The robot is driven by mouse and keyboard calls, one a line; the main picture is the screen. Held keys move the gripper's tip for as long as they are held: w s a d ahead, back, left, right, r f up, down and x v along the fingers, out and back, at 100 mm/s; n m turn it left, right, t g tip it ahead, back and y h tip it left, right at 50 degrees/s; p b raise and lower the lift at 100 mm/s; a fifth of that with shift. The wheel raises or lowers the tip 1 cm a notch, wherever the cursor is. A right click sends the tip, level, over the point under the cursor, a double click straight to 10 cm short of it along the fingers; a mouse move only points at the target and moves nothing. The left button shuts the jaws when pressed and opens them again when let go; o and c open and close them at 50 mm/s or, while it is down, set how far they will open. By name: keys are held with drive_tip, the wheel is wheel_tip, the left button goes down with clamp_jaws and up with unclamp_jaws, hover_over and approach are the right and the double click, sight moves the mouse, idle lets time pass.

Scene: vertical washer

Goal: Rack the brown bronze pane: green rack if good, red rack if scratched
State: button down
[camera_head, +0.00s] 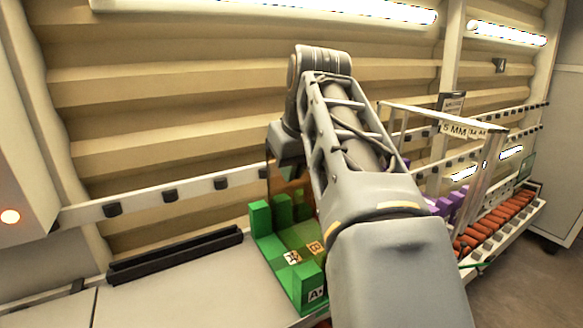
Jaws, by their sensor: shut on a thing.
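My gripper (285,150) hangs from my arm near the middle of the head view, with its fingers partly hidden. It is shut on the brown bronze pane (275,180), a dark see-through sheet held upright below it. The pane stands at the back of the green rack (262,222); I cannot tell whether it is seated in a slot or just above it. The green rack has raised blocks and small labels, one reading "A". My arm hides the rack's right side. A sliver of red (322,322) shows beneath my forearm; I cannot tell whether it is the red rack. Scratches cannot be made out.
A black slotted bar (175,257) lies on the pale counter (185,295) to the left. At right, orange-red rollers (500,222) and purple blocks (445,203) stand by a metal frame (488,165) with a "5 MM" sign. A rail with black knobs (170,196) runs along the wall.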

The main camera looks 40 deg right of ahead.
drive_tip(key=shift+f, duration=0.15)
drive_tip(key=c, duration=1.2)
unclamp_jaws()
drive_tip(key=p+v, duration=0.2)
drive_tip(key=v, duration=1.1)
drive_tip(key=shift+s+r, duration=0.1)
drive_tip(key=shift+r, duration=0.15)
drive_tip(key=shift+s+r, duration=0.1)
drive_tip(key=shift+r, duration=0.05)
drive_tip(key=shift+a, duration=0.1)
